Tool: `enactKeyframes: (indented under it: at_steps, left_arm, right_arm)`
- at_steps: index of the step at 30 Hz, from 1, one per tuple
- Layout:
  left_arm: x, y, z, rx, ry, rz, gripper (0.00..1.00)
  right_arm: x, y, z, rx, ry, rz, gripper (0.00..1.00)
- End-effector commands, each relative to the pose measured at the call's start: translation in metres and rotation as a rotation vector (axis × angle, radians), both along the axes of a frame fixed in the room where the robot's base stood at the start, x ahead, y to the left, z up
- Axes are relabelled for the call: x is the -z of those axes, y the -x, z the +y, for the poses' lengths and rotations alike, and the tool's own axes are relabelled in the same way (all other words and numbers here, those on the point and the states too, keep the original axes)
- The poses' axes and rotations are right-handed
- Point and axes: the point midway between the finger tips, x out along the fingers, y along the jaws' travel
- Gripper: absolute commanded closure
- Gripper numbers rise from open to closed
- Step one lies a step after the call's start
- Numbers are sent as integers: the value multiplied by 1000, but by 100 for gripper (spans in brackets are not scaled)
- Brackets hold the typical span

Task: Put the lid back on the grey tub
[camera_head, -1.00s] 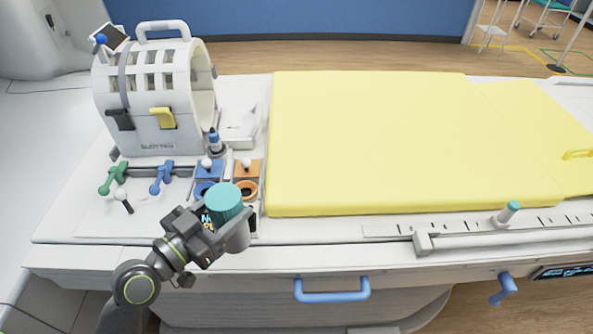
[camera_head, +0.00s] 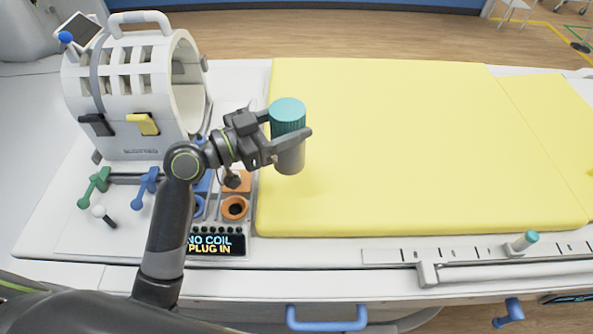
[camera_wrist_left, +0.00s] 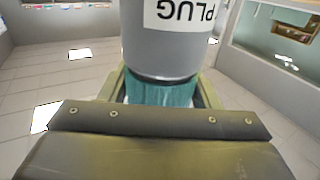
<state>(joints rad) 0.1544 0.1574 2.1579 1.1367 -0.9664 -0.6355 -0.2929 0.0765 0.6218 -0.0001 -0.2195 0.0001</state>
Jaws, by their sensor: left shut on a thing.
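A grey tub (camera_head: 290,160) with a teal ribbed top (camera_head: 287,113) is in my left gripper (camera_head: 290,137), over the left edge of the yellow mattress. The teal top sits against the grey body, and one finger crosses in front near where they meet. In the left wrist view the grey body (camera_wrist_left: 174,45) carries a white label, partly cut off, reading "PLUG" upside down. The teal part (camera_wrist_left: 162,93) shows between the jaws there. A dark line runs between teal and grey; I cannot tell how firmly they are joined. My right gripper is not in view.
The yellow mattress (camera_head: 400,150) is clear and wide. A white barred coil (camera_head: 130,85) stands at the left. A rail runs along the front edge.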

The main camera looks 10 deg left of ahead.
Motion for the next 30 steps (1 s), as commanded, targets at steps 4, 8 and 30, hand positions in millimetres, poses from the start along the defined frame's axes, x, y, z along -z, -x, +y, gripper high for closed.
enactKeyframes:
  at_steps: [4,8,30]
  left_arm:
    - [-8,-3,-6,24,0,-4,100]
    - [-9,-4,-7,29,0,-4,100]
    - [51,-4,-7,28,-1,-1,100]
  right_arm:
    - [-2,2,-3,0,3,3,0]
    - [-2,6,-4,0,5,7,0]
    - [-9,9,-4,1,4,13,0]
